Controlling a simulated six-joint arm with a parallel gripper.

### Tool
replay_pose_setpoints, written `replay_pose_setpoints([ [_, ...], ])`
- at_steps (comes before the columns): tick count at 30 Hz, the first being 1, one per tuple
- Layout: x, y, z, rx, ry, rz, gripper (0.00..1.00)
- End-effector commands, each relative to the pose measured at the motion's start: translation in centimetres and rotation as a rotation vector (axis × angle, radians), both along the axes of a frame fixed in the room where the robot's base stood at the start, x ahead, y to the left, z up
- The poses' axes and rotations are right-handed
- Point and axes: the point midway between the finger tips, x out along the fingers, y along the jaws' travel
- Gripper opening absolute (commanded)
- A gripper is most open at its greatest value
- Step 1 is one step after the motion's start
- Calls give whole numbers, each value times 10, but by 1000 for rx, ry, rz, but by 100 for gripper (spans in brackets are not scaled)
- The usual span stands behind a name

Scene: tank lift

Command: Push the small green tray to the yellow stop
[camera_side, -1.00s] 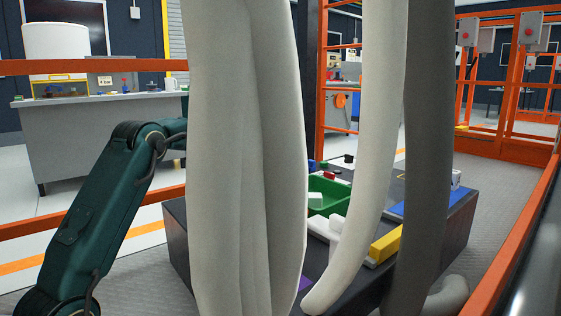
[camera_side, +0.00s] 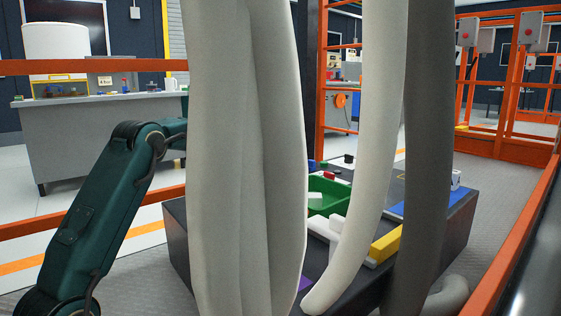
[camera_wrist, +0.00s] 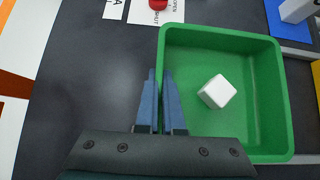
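The green tray (camera_wrist: 265,95) fills the right half of the wrist view, with a white cube (camera_wrist: 217,92) lying in it. In the side view the tray (camera_side: 327,185) shows between pale columns that hide part of it. My gripper (camera_wrist: 160,72) has its two blue fingers close together at the tray's left wall. I cannot tell whether they straddle or touch the wall. A yellow block (camera_side: 386,243), which looks like the stop, stands in front of the tray in the side view. A yellow edge (camera_wrist: 316,76) also shows at the wrist view's right edge.
A white block (camera_side: 335,235) stands beside the yellow block. A blue flat area (camera_wrist: 290,22) lies beyond the tray's far right corner. White labels and a red piece (camera_wrist: 158,4) lie near the tray's far edge. Dark tabletop (camera_wrist: 90,80) is clear to the left.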

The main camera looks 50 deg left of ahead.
Motion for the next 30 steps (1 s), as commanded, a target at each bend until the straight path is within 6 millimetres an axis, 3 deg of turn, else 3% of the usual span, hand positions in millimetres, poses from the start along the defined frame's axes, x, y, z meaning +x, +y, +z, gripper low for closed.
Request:
replay_pose_setpoints([
  [8, 1, -18, 0, 0, 1, -3, 0],
  [30, 2, -101, 0, 0, 1, -4, 0],
])
